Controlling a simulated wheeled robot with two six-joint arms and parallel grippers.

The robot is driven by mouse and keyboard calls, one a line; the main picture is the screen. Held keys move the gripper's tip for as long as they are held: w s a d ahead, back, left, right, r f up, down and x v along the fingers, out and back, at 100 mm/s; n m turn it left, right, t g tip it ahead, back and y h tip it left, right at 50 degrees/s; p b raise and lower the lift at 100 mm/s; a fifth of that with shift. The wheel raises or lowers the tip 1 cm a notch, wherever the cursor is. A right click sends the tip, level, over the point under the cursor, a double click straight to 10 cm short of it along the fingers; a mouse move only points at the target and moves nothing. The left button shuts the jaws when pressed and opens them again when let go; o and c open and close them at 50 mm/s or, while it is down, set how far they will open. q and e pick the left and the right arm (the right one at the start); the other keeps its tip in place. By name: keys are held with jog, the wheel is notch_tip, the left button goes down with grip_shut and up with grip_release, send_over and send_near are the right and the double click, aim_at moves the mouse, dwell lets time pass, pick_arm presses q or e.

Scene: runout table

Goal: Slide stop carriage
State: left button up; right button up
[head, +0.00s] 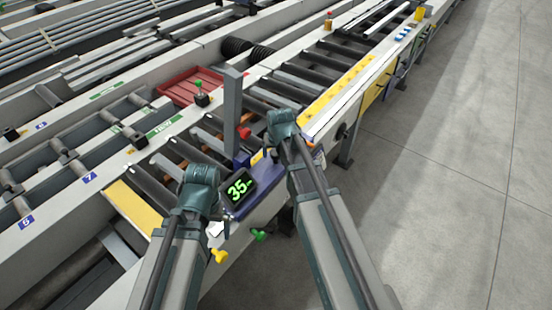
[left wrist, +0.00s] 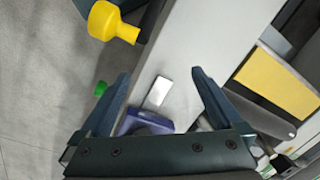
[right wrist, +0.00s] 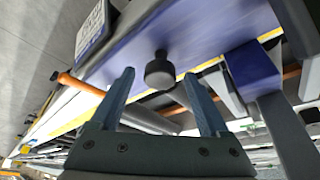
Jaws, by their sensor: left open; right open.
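The stop carriage is a blue-purple plate (head: 265,174) on the front rail of the roller table, with a grey upright post (head: 233,105) and a black display (head: 238,187) reading "35-". In the right wrist view its underside or face (right wrist: 205,40) carries a black round knob (right wrist: 160,70). My right gripper (head: 283,125) is open at the carriage's right end; the knob appears between its fingers without visible grip. My left gripper (head: 202,176) is open left of the display; in the left wrist view a carriage edge (left wrist: 146,122) and a pale plate (left wrist: 158,92) lie between its fingers.
A yellow knob (head: 220,256) and a green knob (head: 258,235) stick out from the table's front side. A yellow scale strip (head: 340,90) runs along the rail to the right. A red tray (head: 190,86) lies behind the rollers. The floor (head: 440,180) at right is clear.

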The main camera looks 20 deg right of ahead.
jog(key=shift+f, duration=0.1)
grip_shut()
dwell(0.4)
dwell(1.0)
